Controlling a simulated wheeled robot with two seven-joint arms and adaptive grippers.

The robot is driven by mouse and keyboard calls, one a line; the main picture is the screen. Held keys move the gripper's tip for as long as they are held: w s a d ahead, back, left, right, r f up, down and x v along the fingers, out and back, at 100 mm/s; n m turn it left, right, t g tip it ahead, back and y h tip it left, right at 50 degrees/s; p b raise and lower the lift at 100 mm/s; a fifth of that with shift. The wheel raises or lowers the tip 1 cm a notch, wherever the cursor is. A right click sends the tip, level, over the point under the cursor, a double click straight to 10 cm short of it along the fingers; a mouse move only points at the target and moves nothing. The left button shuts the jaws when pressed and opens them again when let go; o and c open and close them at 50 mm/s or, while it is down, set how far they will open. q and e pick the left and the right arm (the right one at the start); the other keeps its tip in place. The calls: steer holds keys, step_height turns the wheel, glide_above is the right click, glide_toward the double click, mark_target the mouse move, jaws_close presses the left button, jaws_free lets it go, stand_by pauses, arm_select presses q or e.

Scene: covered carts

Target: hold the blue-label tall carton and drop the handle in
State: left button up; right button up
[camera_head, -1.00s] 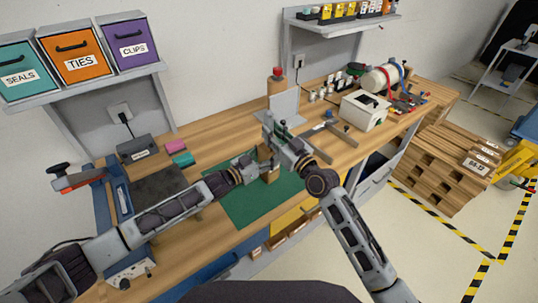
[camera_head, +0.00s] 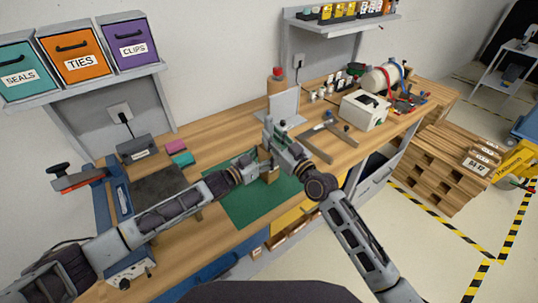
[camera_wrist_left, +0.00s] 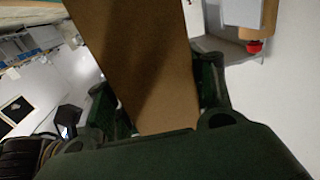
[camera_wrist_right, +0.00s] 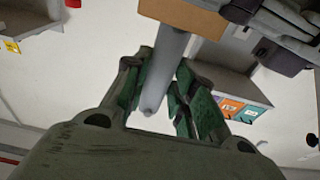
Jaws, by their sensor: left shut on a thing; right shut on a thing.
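The tall carton (camera_wrist_left: 140,70) is plain brown on the face in the left wrist view; its blue label does not show. In the head view it stands over the green mat (camera_head: 240,208), partly hidden by my grippers. My left gripper (camera_head: 262,166) is shut on the carton. My right gripper (camera_head: 272,146) is just above and beside it, shut on the handle (camera_wrist_right: 170,65), a smooth grey rod. In the right wrist view the rod's far end reaches the brown carton (camera_wrist_right: 182,17). I cannot tell whether it is inside.
A white box (camera_head: 364,110) and dark tools (camera_head: 330,128) lie to the right. Pink and teal blocks (camera_head: 180,155) are left. The mat's front is clear.

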steer(key=shift+f, duration=0.8)
stand_by(0.4)
steer(key=o, duration=1.1)
steer(key=shift+s+d, duration=0.1)
steer(key=shift+v, duration=5.9)
